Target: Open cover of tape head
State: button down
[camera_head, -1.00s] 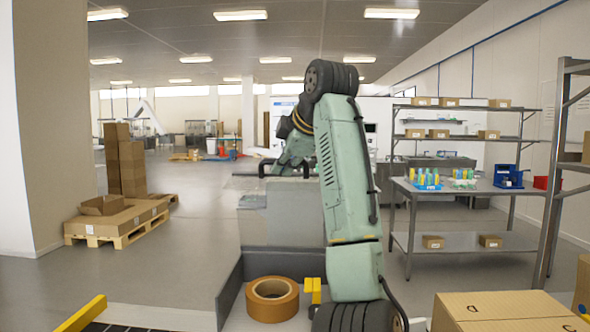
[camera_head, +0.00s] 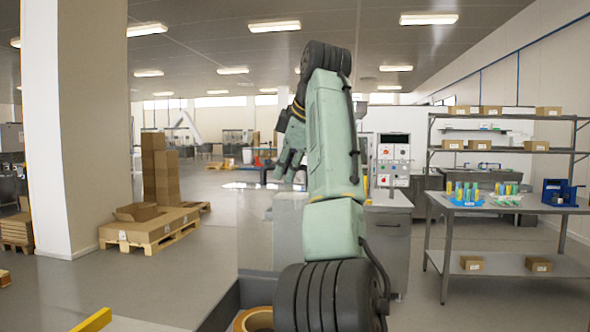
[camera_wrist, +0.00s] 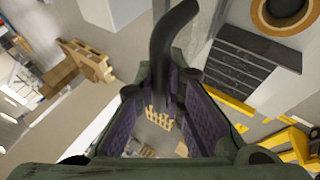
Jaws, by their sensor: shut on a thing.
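The tape machine's grey body (camera_head: 288,228) stands in front of me, partly hidden behind my arm. In the wrist view, my gripper (camera_wrist: 165,105) has its purple-padded fingers on either side of a dark curved bar (camera_wrist: 172,45), and I am shut on it. It looks like a handle; its link to the tape head cover is not clear. In the head view, my gripper (camera_head: 286,178) is small and partly hidden by my arm, above the machine body. I cannot tell the cover's angle.
A brown tape roll (camera_head: 256,321) lies low in front, also in the wrist view (camera_wrist: 284,12). A control panel (camera_head: 394,160) stands right of my arm. A work table (camera_head: 500,208) is at right. Cartons on a pallet (camera_head: 150,232) are at left, with open floor between.

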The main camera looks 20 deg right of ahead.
jog(key=shift+w+d, duration=0.1)
jog(key=shift+w, duration=0.05)
dwell(0.4)
jog(key=c, duration=1.7)
grip_release()
jog(key=shift+o, duration=0.2)
jog(key=shift+d+f, duration=0.1)
jog(key=shift+f, duration=0.05)
